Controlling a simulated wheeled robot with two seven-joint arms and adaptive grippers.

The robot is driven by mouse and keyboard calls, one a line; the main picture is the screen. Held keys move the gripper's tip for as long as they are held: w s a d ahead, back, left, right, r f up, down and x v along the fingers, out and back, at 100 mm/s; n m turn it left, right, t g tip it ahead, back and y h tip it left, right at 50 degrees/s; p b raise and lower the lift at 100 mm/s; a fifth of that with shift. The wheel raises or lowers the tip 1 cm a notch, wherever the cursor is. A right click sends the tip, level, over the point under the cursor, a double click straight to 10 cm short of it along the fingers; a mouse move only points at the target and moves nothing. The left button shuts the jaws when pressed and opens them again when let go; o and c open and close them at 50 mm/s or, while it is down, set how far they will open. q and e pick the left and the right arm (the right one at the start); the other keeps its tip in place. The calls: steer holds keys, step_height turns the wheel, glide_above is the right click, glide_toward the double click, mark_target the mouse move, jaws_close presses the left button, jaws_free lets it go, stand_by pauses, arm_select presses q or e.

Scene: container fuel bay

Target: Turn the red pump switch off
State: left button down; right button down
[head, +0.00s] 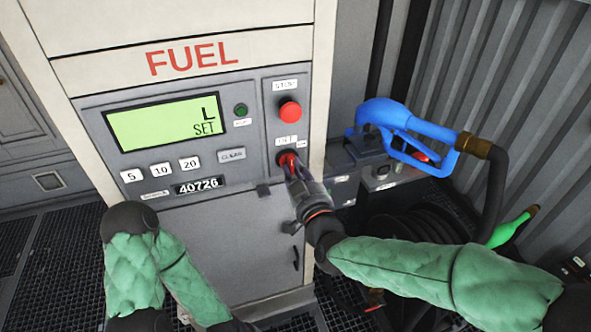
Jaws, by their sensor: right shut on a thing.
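The red pump switch (287,157) is a small red knob low on the narrow right-hand panel of the fuel pump (240,228). My right gripper (291,166) is at the knob with its fingers shut on it, hiding most of it. A label above the knob is too small to read surely. My left arm shows at the lower left, but its gripper is out of view.
A round red stop button (290,110) sits above the switch. The display (167,122) reads "L SET", with number buttons (160,170) below. A blue nozzle (405,130) hangs right of the pump, above a coiled black hose (425,215). A green nozzle (510,228) is farther right.

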steer(key=shift+r, duration=0.35)
steer(key=c, duration=1.2)
jaws_free()
steer(key=shift+o, duration=0.5)
steer(key=shift+f, duration=0.2)
steer(key=v, duration=1.2)
